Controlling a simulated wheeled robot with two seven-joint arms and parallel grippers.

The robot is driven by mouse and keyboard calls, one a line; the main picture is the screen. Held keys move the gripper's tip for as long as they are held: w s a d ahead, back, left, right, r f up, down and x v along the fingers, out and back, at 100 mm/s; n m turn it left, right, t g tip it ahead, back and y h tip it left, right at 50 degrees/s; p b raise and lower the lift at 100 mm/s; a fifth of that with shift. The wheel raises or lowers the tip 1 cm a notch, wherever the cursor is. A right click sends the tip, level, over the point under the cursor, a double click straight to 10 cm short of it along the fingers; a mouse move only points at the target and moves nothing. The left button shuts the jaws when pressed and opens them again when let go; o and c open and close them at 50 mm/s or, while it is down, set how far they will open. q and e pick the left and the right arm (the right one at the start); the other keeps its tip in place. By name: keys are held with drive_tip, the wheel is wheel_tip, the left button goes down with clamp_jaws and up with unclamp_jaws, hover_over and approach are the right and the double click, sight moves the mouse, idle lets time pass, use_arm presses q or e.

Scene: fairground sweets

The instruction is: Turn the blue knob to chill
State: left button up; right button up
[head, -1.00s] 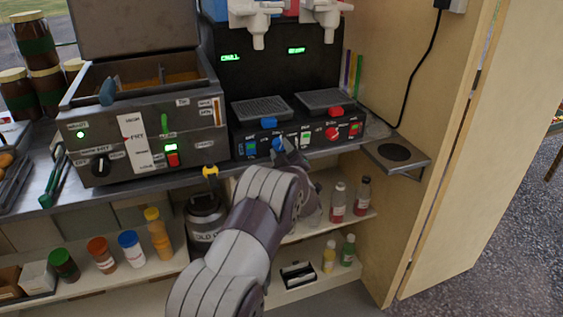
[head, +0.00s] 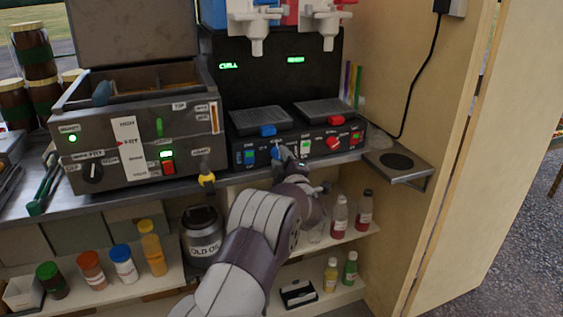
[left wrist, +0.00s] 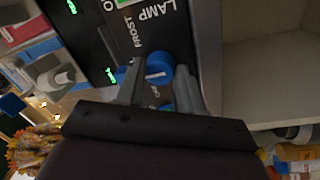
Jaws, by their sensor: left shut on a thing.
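The blue knob (head: 276,153) is on the front panel of the black drinks machine (head: 295,75), left of the red knob (head: 333,142). My left gripper (head: 284,156) reaches it from below and in front, partly covering it. In the left wrist view the blue knob (left wrist: 160,66) sits between the two grey fingers (left wrist: 158,84), which are shut on it. A white mark shows on its face. The labels FROST and LAMP show beside it; a label beginning with O is partly hidden. The left green display (head: 228,66) reads CHILL. My right gripper is not in view.
A fryer (head: 140,135) with its own dial and switches stands left of the machine. Below the counter, shelves hold bottles, a can labelled OLD OIL (head: 203,235) and sauce bottles. A small side shelf (head: 398,165) is at the right.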

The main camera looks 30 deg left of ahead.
use_arm(q)
drive_tip(key=o, duration=1)
drive_tip(key=shift+o, duration=0.2)
drive_tip(key=m+p, duration=0.4)
drive_tip(key=s+d+m+h+p, duration=0.1)
drive_tip(key=m+p, duration=0.3)
drive_tip(key=p, duration=0.1)
drive_tip(key=m+p, duration=0.4)
drive_tip(key=p, duration=0.1)
drive_tip(key=shift+s+d+m+h, duration=0.15)
drive_tip(key=shift+s+m+h, duration=0.15)
drive_tip(key=shift+m, duration=0.1)
drive_tip(key=s+d+r+m+g+h+p, duration=0.3)
drive_tip(key=s+d+r+h+p, duration=0.1)
drive_tip(key=s+d, duration=0.5)
drive_tip(key=s+d+r+m+g+h+p, duration=0.3)
drive_tip(key=s+d+h+p, duration=0.3)
drive_tip(key=d, duration=0.5)
drive_tip(key=s+h, duration=0.2)
drive_tip(key=s, duration=0.1)
drive_tip(key=shift+s+r+m, duration=0.2)
drive_tip(key=shift+r+m, duration=0.15)
drive_tip(key=shift+m, duration=0.05)
